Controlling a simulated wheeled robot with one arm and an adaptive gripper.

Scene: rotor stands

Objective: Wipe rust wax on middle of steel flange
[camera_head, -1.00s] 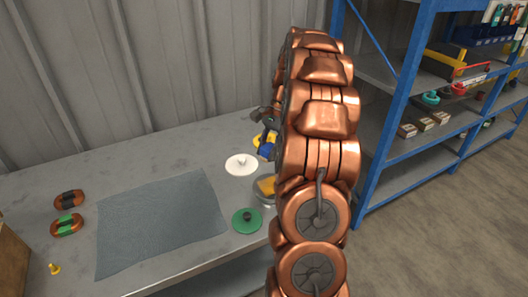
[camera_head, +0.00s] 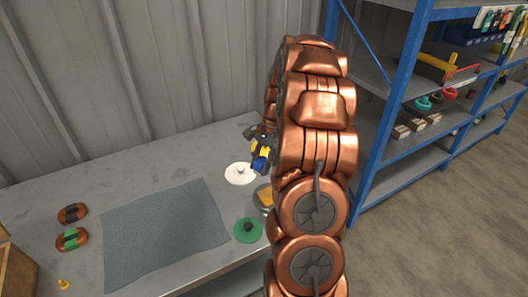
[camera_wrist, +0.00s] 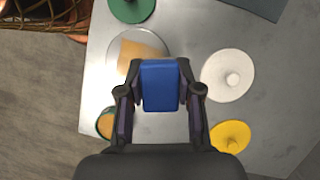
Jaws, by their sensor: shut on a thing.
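The steel flange (camera_wrist: 113,53) is a grey disc with a flat amber patch of wax (camera_wrist: 138,52) over its middle. In the head view the wax patch (camera_head: 266,197) shows beside my arm, which hides part of the flange. My gripper (camera_wrist: 160,92) is shut on a blue block (camera_wrist: 160,86). The blue block (camera_head: 260,163) is also seen at the gripper in the head view. In the wrist view the block overlaps the flange's lower right edge. I cannot tell its height above the flange.
Around the flange lie a green disc (camera_wrist: 131,8), a white disc (camera_wrist: 228,76) and a yellow disc (camera_wrist: 230,135). A small round orange-topped thing (camera_wrist: 107,122) is near the table edge. A grey mat (camera_head: 165,230) lies left. Blue shelving (camera_head: 400,90) stands right.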

